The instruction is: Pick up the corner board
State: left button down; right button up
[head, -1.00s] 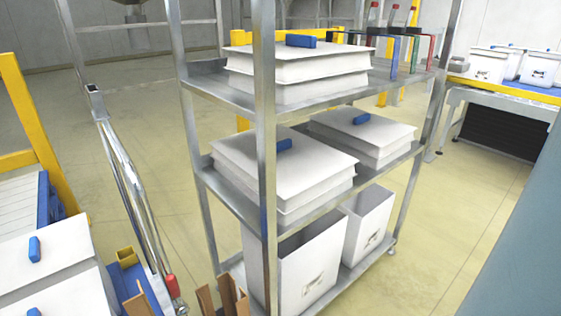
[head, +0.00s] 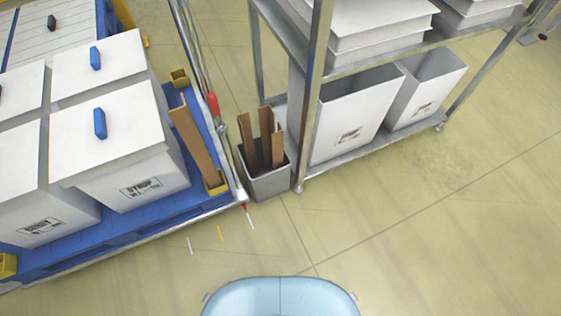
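Several brown corner boards (head: 265,138) stand upright in a grey bin (head: 268,184) on the floor, between the blue pallet and the metal shelf. Another brown corner board (head: 190,142) stands tilted at the right edge of the blue pallet, its foot in a yellow corner holder (head: 216,183). Neither of my grippers shows in the head view.
White lidded boxes (head: 120,150) with blue handles stand on the blue pallet (head: 110,232) at the left. A metal rail with a red grip (head: 212,104) runs along the pallet. The metal shelf (head: 345,152) holds white boxes. The floor (head: 430,230) at the front right is clear.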

aim_at(244, 119)
jog(key=i+j+u, duration=0.1)
jog(key=u, duration=0.3)
jog(key=i+u, duration=0.15)
jog(key=u, duration=0.25)
jog(key=i+u, duration=0.1)
jog(key=u, duration=0.3)
jog(key=i+j, duration=0.05)
